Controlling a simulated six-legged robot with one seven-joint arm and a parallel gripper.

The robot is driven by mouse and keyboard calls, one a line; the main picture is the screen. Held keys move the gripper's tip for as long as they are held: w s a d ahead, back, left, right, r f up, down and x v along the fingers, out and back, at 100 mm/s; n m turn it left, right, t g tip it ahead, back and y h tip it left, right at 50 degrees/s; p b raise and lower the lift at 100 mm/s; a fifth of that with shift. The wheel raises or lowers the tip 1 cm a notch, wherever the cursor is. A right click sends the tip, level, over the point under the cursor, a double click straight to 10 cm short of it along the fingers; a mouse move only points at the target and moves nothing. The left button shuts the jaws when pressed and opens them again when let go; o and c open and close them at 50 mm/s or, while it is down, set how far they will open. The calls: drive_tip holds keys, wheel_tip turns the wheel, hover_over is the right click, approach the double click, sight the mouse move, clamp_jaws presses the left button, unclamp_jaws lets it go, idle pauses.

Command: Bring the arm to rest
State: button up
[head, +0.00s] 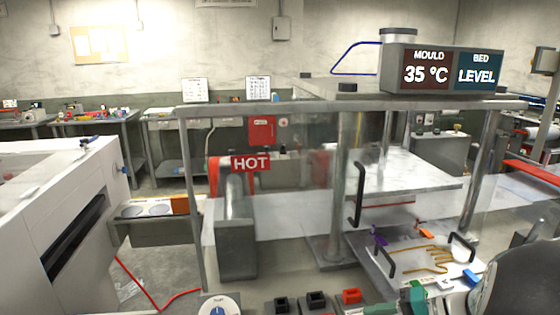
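My gripper does not show in the head view, so what it holds or touches cannot be told. A press-like machine (350,106) with a clear front panel stands ahead. Its display (441,70) reads "MOULD 35 °C" and "BED LEVEL". Under its raised pale block (405,172) lies a flat plate (376,262) with black handles and a yellow-brown hand-shaped outline (432,260). Small purple and orange pieces lie near the plate's back edge.
A white cabinet (75,225) stands at the left. Black and red blocks (351,296) and a round dial (219,307) line the near edge. A red cable (150,295) crosses the floor.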

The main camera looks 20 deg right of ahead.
drive_tip(key=s+a+r+n+h, duration=0.2)
drive_tip(key=a+n+h, duration=0.1)
drive_tip(key=a, duration=0.3)
drive_tip(key=s+a+r+n+g+h, duration=0.1)
drive_tip(key=s+a+r+n+h, duration=0.1)
drive_tip(key=a, duration=0.4)
drive_tip(key=s+a+r+n+g+h, duration=0.1)
drive_tip(key=s+a+r+n+h, duration=0.1)
drive_tip(key=a+r+n+h, duration=0.1)
drive_tip(key=a+r+h, duration=0.1)
drive_tip(key=a+h, duration=0.1)
drive_tip(key=a, duration=0.1)
drive_tip(key=shift+s+a+r+n, duration=0.15)
drive_tip(key=shift+s+r+n, duration=0.1)
drive_tip(key=shift+n, duration=0.15)
